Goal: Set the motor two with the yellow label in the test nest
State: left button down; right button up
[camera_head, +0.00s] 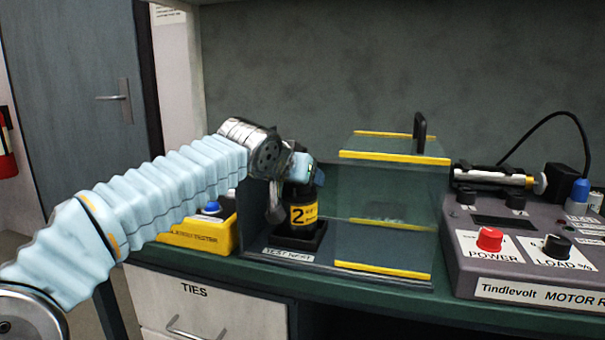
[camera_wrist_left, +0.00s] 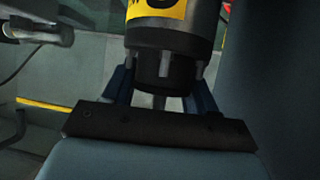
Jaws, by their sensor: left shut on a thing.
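The motor two (camera_head: 302,214) is a black cylinder with a yellow label reading "2". It stands upright in the black test nest (camera_head: 284,237), behind the "TEST NEST" label; whether it is fully seated is hard to tell. My left gripper (camera_head: 300,180) comes from above and is shut on the motor's top end. In the left wrist view the motor (camera_wrist_left: 170,45) sits between the two fingers of my left gripper (camera_wrist_left: 163,88), with part of its yellow label at the top edge. My right gripper is not in view.
A clear guard box with yellow edges (camera_head: 395,157) and a black handle stands right of the nest. The grey motor rig console (camera_head: 520,288) with red and black knobs is further right. A yellow tester (camera_head: 205,235) with a blue button is left, behind my arm.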

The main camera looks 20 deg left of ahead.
pick_arm(q)
jog(key=shift+c, duration=1.6)
grip_release()
jog(key=shift+f, duration=0.1)
jog(key=shift+r, duration=0.2)
jog(key=v, duration=1.2)
